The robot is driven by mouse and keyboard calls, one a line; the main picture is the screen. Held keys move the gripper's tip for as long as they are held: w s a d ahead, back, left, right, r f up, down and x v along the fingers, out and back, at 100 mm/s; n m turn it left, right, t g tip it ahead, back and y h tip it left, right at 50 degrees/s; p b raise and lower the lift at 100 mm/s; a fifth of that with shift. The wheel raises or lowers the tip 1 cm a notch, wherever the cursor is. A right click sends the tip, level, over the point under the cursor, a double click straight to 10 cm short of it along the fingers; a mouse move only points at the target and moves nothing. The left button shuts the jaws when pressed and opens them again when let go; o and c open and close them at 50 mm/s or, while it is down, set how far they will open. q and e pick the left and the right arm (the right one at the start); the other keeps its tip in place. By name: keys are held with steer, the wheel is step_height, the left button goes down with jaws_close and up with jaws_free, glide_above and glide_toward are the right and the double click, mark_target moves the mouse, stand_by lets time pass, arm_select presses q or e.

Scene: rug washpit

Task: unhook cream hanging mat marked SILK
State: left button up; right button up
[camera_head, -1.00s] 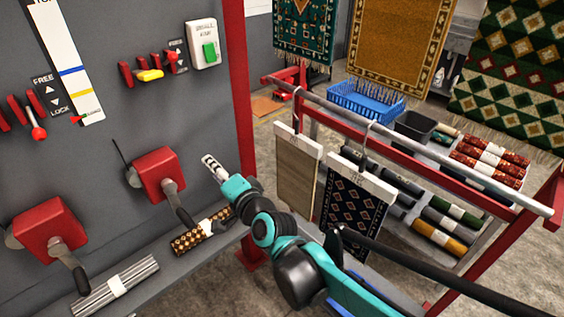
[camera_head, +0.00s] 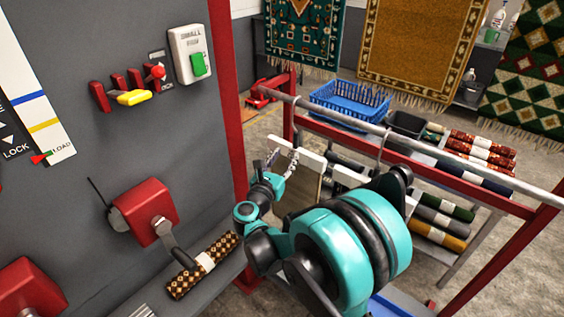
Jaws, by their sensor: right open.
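The cream mat (camera_head: 303,190) hangs on the near side of the rail, below a pale header bar (camera_head: 313,162). My arm covers its lower part, and no SILK marking can be read. My right gripper (camera_head: 283,157) is open at the left end of that header bar, with its fingers pointing up. I cannot tell whether the fingers touch the bar or stand in front of it. The hanging rail (camera_head: 440,157) runs from upper left to lower right. My left gripper is not in view.
A second hanging mat, with a white header bar (camera_head: 347,178), is mostly behind my arm. A grey panel (camera_head: 90,150) with a red crank box (camera_head: 146,208) stands close on the left. A blue basket (camera_head: 345,104) and rolled rugs (camera_head: 480,150) lie beyond the rail.

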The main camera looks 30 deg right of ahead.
mark_target(296, 130)
steer(key=shift+x, duration=5.2)
jaws_close()
steer(key=shift+r, duration=0.1)
steer(key=shift+r+p, duration=1.5)
steer(key=shift+r, duration=0.7)
